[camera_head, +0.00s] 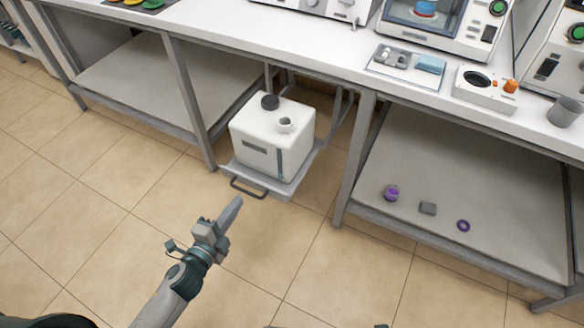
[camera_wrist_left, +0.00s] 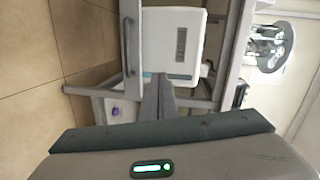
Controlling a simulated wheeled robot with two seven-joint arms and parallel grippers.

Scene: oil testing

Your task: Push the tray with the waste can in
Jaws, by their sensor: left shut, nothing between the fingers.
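The waste can (camera_head: 271,137) is a white box-shaped canister with a black cap and a small white spout on top. It stands upright on a grey pull-out tray (camera_head: 292,187) under the bench. The tray sticks out past the bench front, and its dark handle (camera_head: 248,188) faces the floor in front. My left gripper (camera_head: 238,201) is shut and empty, in front of the tray and close to the handle in the head view; I cannot tell if it touches. The left wrist view shows the can (camera_wrist_left: 172,42) and the handle (camera_wrist_left: 128,46) ahead of the fingers (camera_wrist_left: 158,82). My right gripper is not in view.
Bench legs (camera_head: 354,159) stand on both sides of the tray. The lower shelf (camera_head: 470,180) at right holds a purple jar (camera_head: 391,193), a grey block (camera_head: 428,208) and a purple ring (camera_head: 463,226). The left shelf (camera_head: 150,85) is bare. The tiled floor in front is clear.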

